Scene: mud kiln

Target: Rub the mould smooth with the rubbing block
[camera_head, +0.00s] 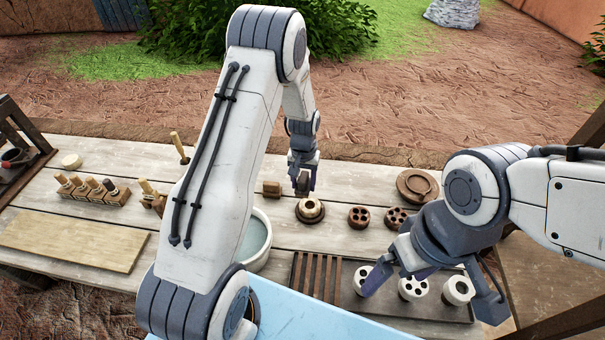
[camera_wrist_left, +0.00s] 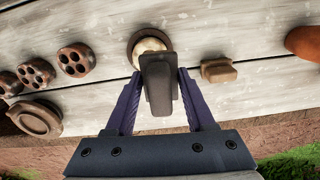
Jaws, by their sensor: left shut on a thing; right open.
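The mould (camera_head: 311,209) looks like a cream round piece in a brown ring base on the table. It also shows in the left wrist view (camera_wrist_left: 149,45), partly hidden behind a dark block. My left gripper (camera_head: 303,181) is shut on that dark block, which looks like the rubbing block (camera_wrist_left: 158,85). The block is at the near side of the mould in the wrist view, and I cannot tell whether they touch. My right gripper (camera_head: 433,290) is open and empty above the tray at the front right.
A small brown block (camera_head: 272,188) lies left of the mould. Brown discs with holes (camera_head: 358,217) and a lidded round pot (camera_head: 417,186) are to the right. A dark tray (camera_head: 345,300) holds white pieces (camera_head: 413,287). A water bowl (camera_head: 258,240) stands left, partly behind my left arm.

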